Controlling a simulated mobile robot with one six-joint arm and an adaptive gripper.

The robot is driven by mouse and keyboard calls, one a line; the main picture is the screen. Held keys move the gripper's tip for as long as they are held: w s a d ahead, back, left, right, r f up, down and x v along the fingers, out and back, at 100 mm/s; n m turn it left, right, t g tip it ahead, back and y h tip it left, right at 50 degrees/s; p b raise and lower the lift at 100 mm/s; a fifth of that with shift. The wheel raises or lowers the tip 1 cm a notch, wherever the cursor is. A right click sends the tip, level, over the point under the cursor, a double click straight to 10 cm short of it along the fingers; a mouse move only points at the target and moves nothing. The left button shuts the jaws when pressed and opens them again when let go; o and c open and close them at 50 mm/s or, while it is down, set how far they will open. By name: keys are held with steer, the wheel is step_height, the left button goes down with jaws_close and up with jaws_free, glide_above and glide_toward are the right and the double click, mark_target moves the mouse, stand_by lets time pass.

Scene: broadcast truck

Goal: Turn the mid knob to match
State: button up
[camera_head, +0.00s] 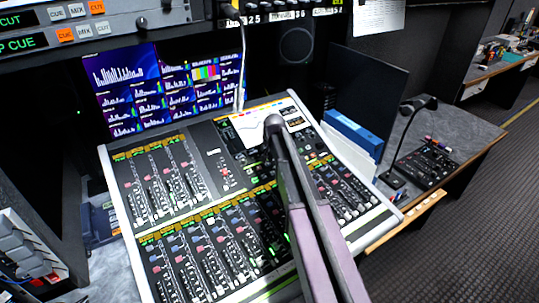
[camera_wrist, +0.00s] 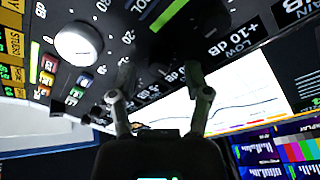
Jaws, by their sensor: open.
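In the wrist view my gripper (camera_wrist: 160,82) is open, its two fingers apart in front of a dark panel (camera_wrist: 110,18) of knobs and printed scales. A large white knob (camera_wrist: 78,44) is at the upper left. A large dark knob (camera_wrist: 182,14) with a bright green line is at the top, cut by the frame edge. Small dark shapes show between and behind the fingertips; I cannot tell whether one is a knob or whether the fingers touch it. "LOW" and "+10" are printed at the right. No "mid" label is readable. In the head view the gripper cannot be made out.
The head view shows a mixing console (camera_head: 120,185) with many faders, partly behind my arm. Screens (camera_head: 125,90) stand behind it. A small control panel with a gooseneck (camera_head: 430,160) is on the right desk. Colored buttons (camera_wrist: 72,95) lie below the white knob in the wrist view.

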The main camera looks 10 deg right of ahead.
steer(key=shift+w+f, duration=0.15)
steer(key=shift+f, duration=0.2)
jaws_close()
steer(key=shift+n, duration=0.4)
steer(key=n+b, duration=0.1)
steer(key=n, duration=0.4)
steer(key=shift+t, duration=0.3)
steer(key=n+y, duration=0.1)
steer(key=n, duration=0.5)
steer(key=shift+d, duration=0.1)
stand_by(0.4)
